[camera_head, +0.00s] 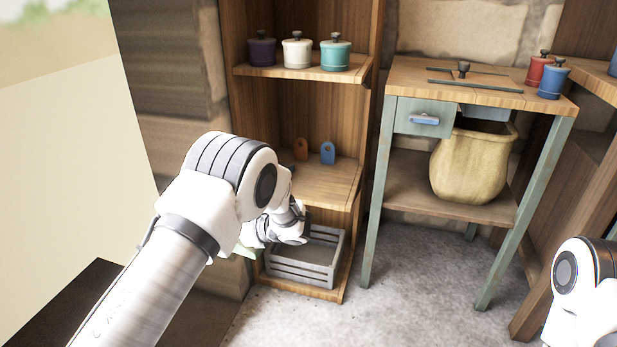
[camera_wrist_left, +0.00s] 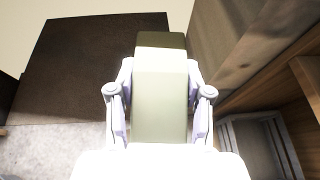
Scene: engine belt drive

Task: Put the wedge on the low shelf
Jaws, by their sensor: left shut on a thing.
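My left gripper (camera_wrist_left: 160,105) is shut on the wedge (camera_wrist_left: 160,95), a pale green block gripped between its two fingers. In the head view a pale green bit of the wedge (camera_head: 244,252) shows beside my left wrist, left of the shelf unit's grey crate. My left arm hides most of the gripper there. The wooden shelf unit has a bottom board (camera_head: 322,293), a middle shelf (camera_head: 330,190) and an upper shelf (camera_head: 300,70). My right gripper is out of view; only part of my right arm shows at the right edge.
A grey slatted crate (camera_head: 305,273) stands on the bottom board. Orange (camera_head: 301,149) and blue (camera_head: 328,153) tags stand at the middle shelf's back; its front is bare. Three jars stand above. A workbench (camera_head: 450,75) with a basket (camera_head: 470,165) stands right.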

